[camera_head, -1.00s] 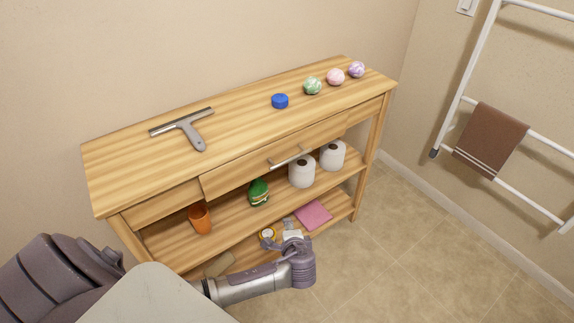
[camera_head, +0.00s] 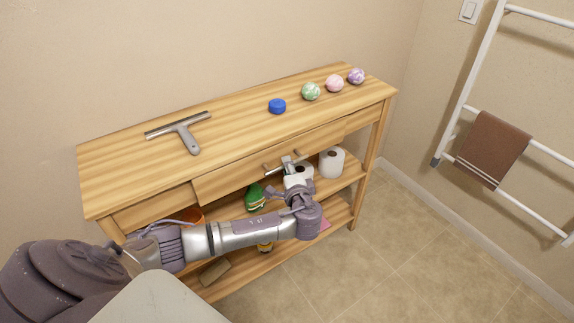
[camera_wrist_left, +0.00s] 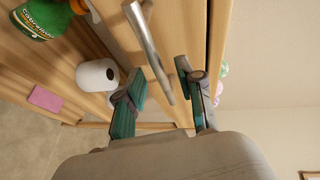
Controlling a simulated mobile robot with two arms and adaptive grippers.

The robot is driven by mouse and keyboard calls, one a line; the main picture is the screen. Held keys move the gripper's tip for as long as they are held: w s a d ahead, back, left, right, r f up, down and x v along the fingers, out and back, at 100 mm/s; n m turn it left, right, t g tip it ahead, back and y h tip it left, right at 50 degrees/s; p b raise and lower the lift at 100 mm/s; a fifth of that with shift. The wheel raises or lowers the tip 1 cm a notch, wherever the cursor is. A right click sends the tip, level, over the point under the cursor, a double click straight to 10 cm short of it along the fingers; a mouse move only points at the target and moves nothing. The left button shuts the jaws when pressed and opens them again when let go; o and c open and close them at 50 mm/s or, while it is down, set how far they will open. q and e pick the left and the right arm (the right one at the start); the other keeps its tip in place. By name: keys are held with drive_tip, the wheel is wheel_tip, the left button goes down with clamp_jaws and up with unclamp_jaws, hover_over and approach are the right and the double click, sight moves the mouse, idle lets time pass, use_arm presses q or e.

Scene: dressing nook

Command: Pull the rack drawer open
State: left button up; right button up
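The rack is a wooden console (camera_head: 130,165) with a wide drawer (camera_head: 225,181) under its top. The drawer front looks flush with the frame. Its metal bar handle (camera_head: 271,166) is partly covered by my left gripper (camera_head: 288,167) in the head view. In the left wrist view the handle (camera_wrist_left: 148,42) reaches down toward the gap between the open fingers of my left gripper (camera_wrist_left: 163,97). One finger is on each side of the bar's near end. I cannot tell whether they touch it. My right gripper is out of view.
On the top are a squeegee (camera_head: 186,134), a blue round tin (camera_head: 277,106) and several marbled balls (camera_head: 334,83). The shelf below holds white rolls (camera_head: 331,163) and a green bottle (camera_head: 255,196). A white towel ladder (camera_head: 466,92) stands right. The floor in front is clear.

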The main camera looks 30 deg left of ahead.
use_arm(q)
drive_tip(key=shift+x, duration=1.05)
drive_tip(key=shift+f, duration=0.1)
clamp_jaws()
